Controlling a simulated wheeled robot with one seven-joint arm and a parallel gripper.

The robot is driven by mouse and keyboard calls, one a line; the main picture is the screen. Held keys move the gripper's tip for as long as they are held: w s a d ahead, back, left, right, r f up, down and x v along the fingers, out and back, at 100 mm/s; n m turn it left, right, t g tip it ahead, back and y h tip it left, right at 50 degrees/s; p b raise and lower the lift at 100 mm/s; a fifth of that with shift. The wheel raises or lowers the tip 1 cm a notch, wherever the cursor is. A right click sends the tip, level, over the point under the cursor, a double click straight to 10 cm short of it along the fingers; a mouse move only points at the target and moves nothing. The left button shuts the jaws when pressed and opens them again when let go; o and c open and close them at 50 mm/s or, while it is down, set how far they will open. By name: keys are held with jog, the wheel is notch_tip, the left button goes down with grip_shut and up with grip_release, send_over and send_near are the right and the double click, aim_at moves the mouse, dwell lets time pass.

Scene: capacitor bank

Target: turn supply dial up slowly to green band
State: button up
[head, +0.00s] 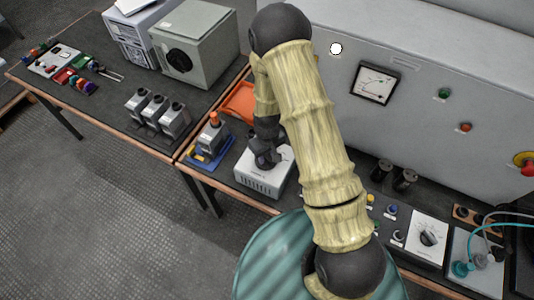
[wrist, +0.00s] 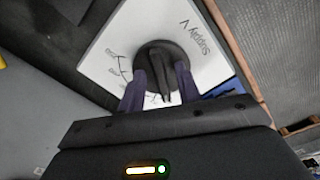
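The supply dial is a black knob (wrist: 160,52) on a white plate (wrist: 205,70) marked "Supply V" in the wrist view. In the head view its box (head: 258,184) stands at the bench's front edge, with the knob hidden under my gripper (head: 265,158). In the wrist view the two purple fingers of my gripper (wrist: 160,88) stand apart, one on each side of the knob's raised bar. Whether they press on the knob cannot be seen. The panel meter (head: 373,86) has a white face; its needle and bands are too small to read.
A blue tray with an orange-topped block (head: 213,136) and an orange tray (head: 240,103) stand close by the box. Several grey capacitors (head: 158,112) stand to the left. Another white dial box (head: 428,238) stands at right. The grey panel (head: 440,60) rises behind the bench.

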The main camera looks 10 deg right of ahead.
grip_shut()
jog(key=shift+m, duration=0.4)
jog(key=shift+a+m+b, duration=0.1)
jog(key=shift+m+b, duration=0.3)
jog(key=shift+m, duration=0.5)
jog(key=shift+a+m, duration=0.1)
jog(key=shift+m, duration=1.5)
grip_release()
